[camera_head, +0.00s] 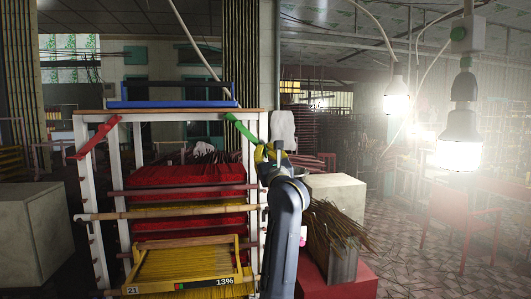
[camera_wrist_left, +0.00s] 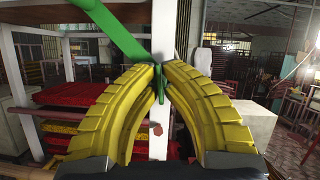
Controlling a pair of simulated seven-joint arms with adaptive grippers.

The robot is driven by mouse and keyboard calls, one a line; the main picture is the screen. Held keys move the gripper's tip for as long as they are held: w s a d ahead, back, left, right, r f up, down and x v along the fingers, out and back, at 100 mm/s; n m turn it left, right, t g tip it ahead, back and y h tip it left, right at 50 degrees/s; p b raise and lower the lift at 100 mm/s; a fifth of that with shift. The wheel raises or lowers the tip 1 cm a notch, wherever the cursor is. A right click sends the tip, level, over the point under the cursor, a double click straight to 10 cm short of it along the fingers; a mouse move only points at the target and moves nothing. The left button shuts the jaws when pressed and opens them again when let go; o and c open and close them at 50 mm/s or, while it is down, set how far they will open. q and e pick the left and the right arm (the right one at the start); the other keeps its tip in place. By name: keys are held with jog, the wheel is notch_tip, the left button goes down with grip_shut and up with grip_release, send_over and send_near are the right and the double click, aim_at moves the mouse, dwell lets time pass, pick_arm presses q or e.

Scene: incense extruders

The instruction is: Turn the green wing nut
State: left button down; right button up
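The green wing nut (camera_head: 240,131) is at the upper right corner post of the white rack, with one long arm slanting up to the left. In the left wrist view the green wing nut (camera_wrist_left: 118,30) runs down to between the yellow fingertips. My left gripper (camera_head: 266,152) is at its lower right end. In the wrist view the tips of my left gripper (camera_wrist_left: 160,70) are closed together around a narrow green part; the fingers hide some of it. My right gripper is not in view.
A red bar (camera_head: 96,138) slants on the rack's left post. The rack holds red trays (camera_head: 190,174) and a yellow tray (camera_head: 185,265). A blue tray (camera_head: 172,104) sits on top. Incense bundles (camera_head: 335,238) and a pale block (camera_head: 338,190) stand at right.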

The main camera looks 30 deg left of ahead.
pick_arm(q)
jog(key=c, duration=1.5)
grip_release()
jog(key=shift+v, duration=6)
